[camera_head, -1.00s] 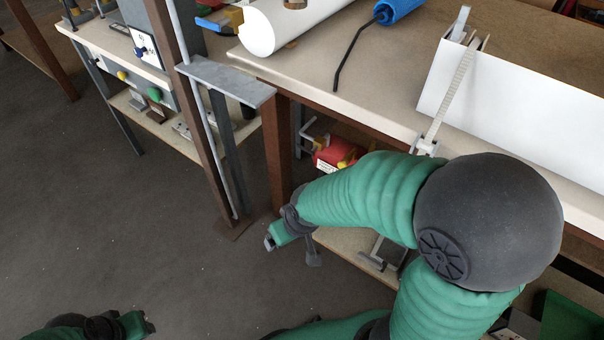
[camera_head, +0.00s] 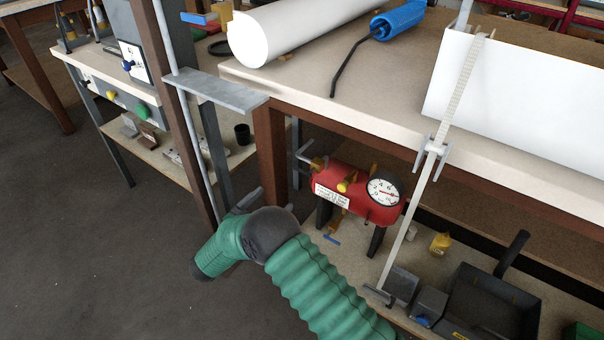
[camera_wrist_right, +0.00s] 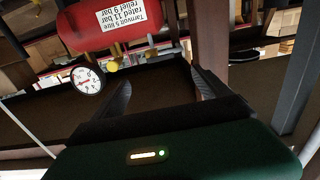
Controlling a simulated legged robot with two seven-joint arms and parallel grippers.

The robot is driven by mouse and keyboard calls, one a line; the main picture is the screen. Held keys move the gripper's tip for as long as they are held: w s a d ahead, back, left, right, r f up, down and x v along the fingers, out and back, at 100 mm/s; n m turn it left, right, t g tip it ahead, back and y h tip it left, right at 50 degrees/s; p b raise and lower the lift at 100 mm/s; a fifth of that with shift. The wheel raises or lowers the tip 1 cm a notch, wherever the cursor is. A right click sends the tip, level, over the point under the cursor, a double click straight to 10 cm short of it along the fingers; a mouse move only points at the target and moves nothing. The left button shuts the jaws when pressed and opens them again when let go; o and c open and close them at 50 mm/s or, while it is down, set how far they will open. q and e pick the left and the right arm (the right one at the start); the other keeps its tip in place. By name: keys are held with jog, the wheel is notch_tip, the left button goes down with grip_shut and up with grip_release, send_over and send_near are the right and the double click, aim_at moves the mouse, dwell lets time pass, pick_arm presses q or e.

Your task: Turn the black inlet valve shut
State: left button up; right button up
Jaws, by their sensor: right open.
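The red air tank (camera_head: 355,193) stands on dark legs on the shelf under the bench, with a round white gauge (camera_head: 384,191) and brass fittings (camera_head: 347,182). A grey bent handle (camera_head: 312,157) is at its left end. I cannot make out a black inlet valve for certain. My right gripper (camera_wrist_right: 162,92) is open and empty, with its two dark fingers apart. In the right wrist view the tank (camera_wrist_right: 100,22) and gauge (camera_wrist_right: 88,80) are beyond the fingers, to the upper left, not touching them. In the head view my right arm ends left of the tank. My left gripper is out of view.
A brown bench leg (camera_head: 272,155) and a grey post (camera_head: 215,145) stand left of the tank. The bench top (camera_head: 310,85) overhangs it. A black tray (camera_head: 490,300) and a yellow item (camera_head: 440,243) are on the shelf to the right. Open floor (camera_head: 90,240) lies at the left.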

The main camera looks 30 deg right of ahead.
aim_at(301, 172)
jog(key=b+x, duration=0.7)
jog(key=x, duration=0.8)
jog(key=shift+w+d, duration=0.2)
jog(key=shift+d, duration=0.15)
jog(key=c, duration=1.4)
jog(key=shift+o, duration=0.2)
jog(key=shift+r, duration=0.1)
